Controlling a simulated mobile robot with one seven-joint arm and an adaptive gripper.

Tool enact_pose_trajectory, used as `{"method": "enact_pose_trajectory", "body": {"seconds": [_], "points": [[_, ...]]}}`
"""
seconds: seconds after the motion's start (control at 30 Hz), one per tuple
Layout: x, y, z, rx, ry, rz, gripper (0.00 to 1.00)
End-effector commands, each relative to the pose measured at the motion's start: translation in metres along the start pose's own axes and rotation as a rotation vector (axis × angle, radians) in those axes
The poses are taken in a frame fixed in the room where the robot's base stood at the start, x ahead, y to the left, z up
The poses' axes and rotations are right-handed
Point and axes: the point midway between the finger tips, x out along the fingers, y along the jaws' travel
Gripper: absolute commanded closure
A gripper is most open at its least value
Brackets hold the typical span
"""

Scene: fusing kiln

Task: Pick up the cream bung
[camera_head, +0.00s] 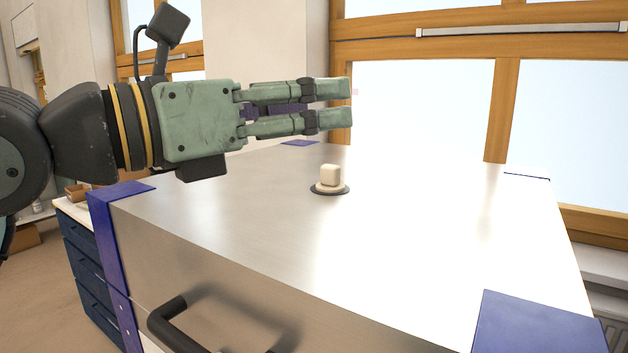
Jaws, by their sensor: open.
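The cream bung (330,175) is a small block with a wider cream base. It sits on a dark round disc (315,189) on the flat metal top of the kiln (250,215). My gripper (350,104) reaches in from the left, above the kiln top. Its two green fingers point right and are apart, with nothing held between them. In the picture the fingertips are above the bung, with a clear gap between them and it.
The kiln top is bare around the disc. Blue corner plates (530,325) edge it, and a dark handle (178,327) sticks out at the front. Wood-framed windows (420,100) stand behind. Blue drawers (85,262) are at the left.

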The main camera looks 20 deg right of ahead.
Motion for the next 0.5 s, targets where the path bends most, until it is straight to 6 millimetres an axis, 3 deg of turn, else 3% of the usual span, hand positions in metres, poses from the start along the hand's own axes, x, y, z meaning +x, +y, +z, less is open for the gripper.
{"method": "enact_pose_trajectory", "body": {"seconds": [0.03, 0.1, 0.2, 0.37, 0.5], "points": [[0.013, 0.023, -0.013, 0.013, 0.100, 0.090, 0.52], [0.021, 0.053, -0.032, 0.023, 0.212, 0.196, 0.52], [0.022, 0.083, -0.049, 0.030, 0.318, 0.304, 0.52], [0.029, 0.104, -0.062, 0.034, 0.381, 0.367, 0.52], [0.049, 0.112, -0.070, 0.035, 0.383, 0.367, 0.52]]}}
